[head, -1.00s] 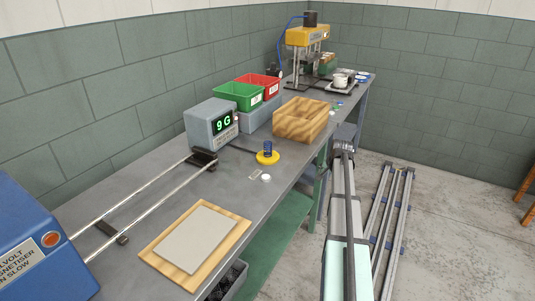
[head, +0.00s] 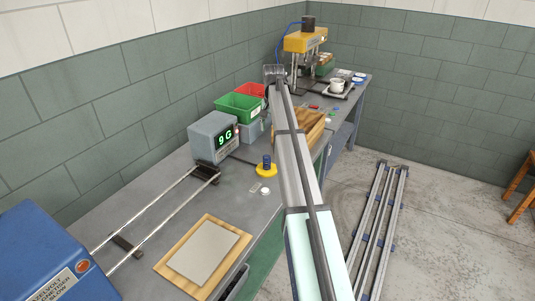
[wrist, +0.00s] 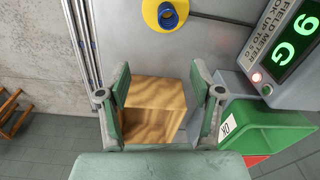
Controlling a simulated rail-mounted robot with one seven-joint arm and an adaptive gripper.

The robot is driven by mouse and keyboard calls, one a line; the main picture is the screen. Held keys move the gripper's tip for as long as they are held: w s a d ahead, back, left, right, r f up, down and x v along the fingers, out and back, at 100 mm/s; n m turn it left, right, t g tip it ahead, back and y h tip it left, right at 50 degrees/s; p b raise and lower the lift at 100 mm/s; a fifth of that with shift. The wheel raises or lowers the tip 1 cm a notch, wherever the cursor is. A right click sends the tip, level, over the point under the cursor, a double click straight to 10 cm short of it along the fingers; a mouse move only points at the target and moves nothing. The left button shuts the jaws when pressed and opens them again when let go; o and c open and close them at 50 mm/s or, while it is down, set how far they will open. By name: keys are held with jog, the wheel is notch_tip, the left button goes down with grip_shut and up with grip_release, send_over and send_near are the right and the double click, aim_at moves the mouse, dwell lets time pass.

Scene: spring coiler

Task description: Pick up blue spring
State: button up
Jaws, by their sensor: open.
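The blue spring (head: 267,161) stands upright on a round yellow base (head: 266,171) on the bench, in front of the grey meter. In the wrist view the spring (wrist: 169,15) shows from above at the top edge, inside the yellow ring. My gripper (wrist: 158,92) is open with nothing between its fingers. It hangs above the wooden block, apart from the spring. In the head view my gripper (head: 274,74) is seen small beyond the spring, near the red bin.
A grey meter (head: 213,137) reads 9 G. Green (head: 240,108) and red (head: 249,90) bins and a wooden block (head: 313,126) stand farther back. A white disc (head: 266,190) lies near the base. Metal rails (head: 193,187) and a board (head: 235,222) lie nearer.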

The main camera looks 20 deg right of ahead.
jog(key=a+r, duration=0.2)
jog(key=p, duration=0.4)
send_near(267, 157)
jog(key=f, duration=0.6)
jog(key=shift+w, duration=0.2)
jog(key=shift+w+f+p, duration=0.1)
jog(key=shift+f+p, duration=1)
jog(key=shift+f, duration=1.55)
grip_shut()
